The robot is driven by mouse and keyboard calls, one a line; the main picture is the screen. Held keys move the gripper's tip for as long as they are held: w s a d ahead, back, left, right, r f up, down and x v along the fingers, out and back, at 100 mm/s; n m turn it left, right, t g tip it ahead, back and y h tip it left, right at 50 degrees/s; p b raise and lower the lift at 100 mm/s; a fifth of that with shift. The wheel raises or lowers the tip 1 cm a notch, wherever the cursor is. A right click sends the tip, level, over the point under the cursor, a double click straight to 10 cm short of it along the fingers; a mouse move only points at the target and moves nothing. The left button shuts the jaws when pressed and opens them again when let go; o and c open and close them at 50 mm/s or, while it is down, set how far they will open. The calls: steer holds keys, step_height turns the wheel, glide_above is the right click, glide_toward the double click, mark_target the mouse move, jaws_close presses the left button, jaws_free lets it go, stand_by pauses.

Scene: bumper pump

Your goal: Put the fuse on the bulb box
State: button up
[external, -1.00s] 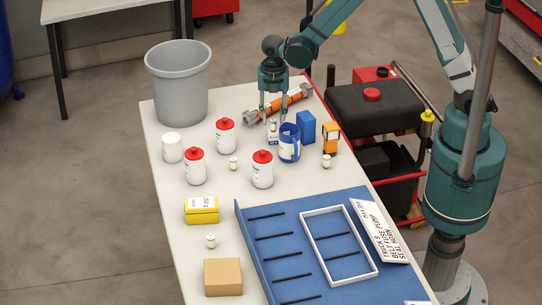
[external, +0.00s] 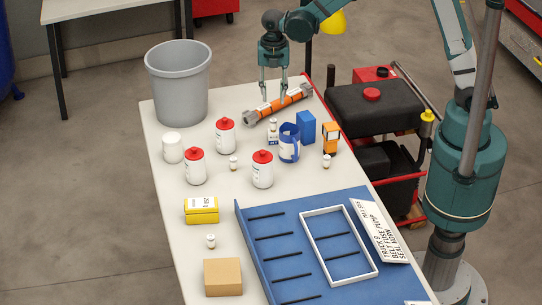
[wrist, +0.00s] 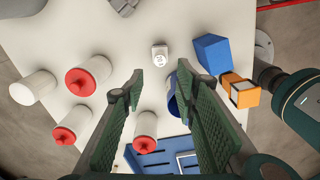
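A small white box with blue marking, which I take for the bulb box (external: 272,140), stands on the table left of the blue ring-shaped item. A small pale capped piece, which I take for the fuse (external: 272,124), stands upright on top of it. In the wrist view the fuse (wrist: 160,60) shows from above as a round white end over the box. My gripper (external: 273,100) is open and empty above and behind them, apart from both. In the wrist view its fingers (wrist: 160,76) are spread wide with nothing between the pads.
An orange cylinder with grey ends (external: 278,104) lies behind the box. A blue ring-shaped item (external: 289,143), blue block (external: 306,127) and orange item (external: 330,137) stand right. Several red-capped bottles (external: 262,170) stand in front and left. Similar small pieces (external: 233,163) stand elsewhere. A blue tray (external: 255,235) lies nearer.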

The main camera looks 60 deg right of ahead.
stand_by(0.8)
steer(key=s+d+r+m+t, duration=0.2)
steer(key=s+d+r+m, duration=0.35)
steer(key=r, duration=0.25)
steer(key=s+d+r+m+t, duration=0.1)
steer(key=s+d+r+m, duration=0.3)
steer(key=s+r+m, duration=0.25)
steer(key=s+d+r+m+t, duration=0.2)
steer(key=s+d+m, duration=0.1)
steer(key=s+m, duration=0.3)
steer(key=s+d+r+m+t, duration=0.2)
steer(key=s+d+m, duration=0.2)
steer(key=s, duration=0.6)
steer(key=shift+s+r+m, duration=0.35)
steer(key=shift+m, duration=0.65)
